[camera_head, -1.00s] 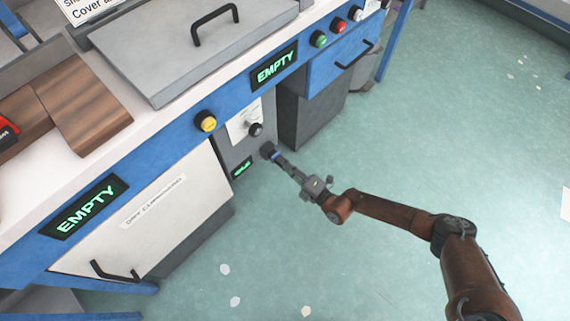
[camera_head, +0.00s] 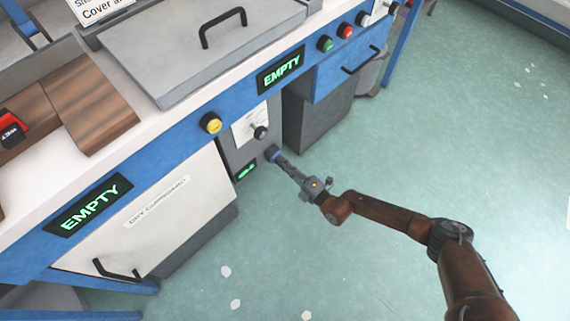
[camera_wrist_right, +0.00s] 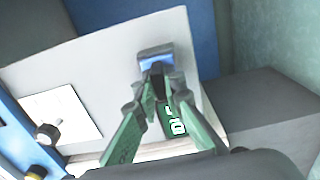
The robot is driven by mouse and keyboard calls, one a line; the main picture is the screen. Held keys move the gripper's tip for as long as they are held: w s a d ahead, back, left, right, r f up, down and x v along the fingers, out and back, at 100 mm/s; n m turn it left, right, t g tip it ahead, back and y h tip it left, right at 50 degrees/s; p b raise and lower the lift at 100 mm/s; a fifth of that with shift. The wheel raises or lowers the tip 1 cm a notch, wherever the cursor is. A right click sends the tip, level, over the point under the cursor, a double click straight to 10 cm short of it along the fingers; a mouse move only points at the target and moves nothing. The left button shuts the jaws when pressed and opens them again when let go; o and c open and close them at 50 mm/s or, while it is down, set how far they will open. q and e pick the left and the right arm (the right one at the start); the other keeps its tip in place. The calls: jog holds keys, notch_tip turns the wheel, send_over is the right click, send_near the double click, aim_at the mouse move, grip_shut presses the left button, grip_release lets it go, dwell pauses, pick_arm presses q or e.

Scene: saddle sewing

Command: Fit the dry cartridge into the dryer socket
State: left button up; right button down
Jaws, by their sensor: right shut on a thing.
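The dry cartridge, dark with a blue band (camera_head: 275,155), is at the grey dryer panel (camera_head: 238,158), under the black knob. My right gripper (camera_head: 284,163) is shut on it and points at the panel from the lower right. In the right wrist view the blue part (camera_wrist_right: 155,54) shows just past my fingertips (camera_wrist_right: 158,72), against the grey panel face (camera_wrist_right: 110,62). The socket is hidden behind the cartridge, so I cannot tell how deep it sits. A small green display (camera_head: 246,171) is lit beside it. My left gripper is not in view.
The black knob (camera_head: 260,132) and yellow button (camera_head: 211,122) are close by. The white cupboard door (camera_head: 150,220) is at left, with a dark grey cabinet (camera_head: 318,112) at right. The floor (camera_head: 400,150) on the right is open.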

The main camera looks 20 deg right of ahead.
jog(key=shift+r, duration=0.1)
jog(key=c, duration=1.9)
grip_release()
jog(key=shift+c, duration=0.2)
jog(key=v, duration=1.2)
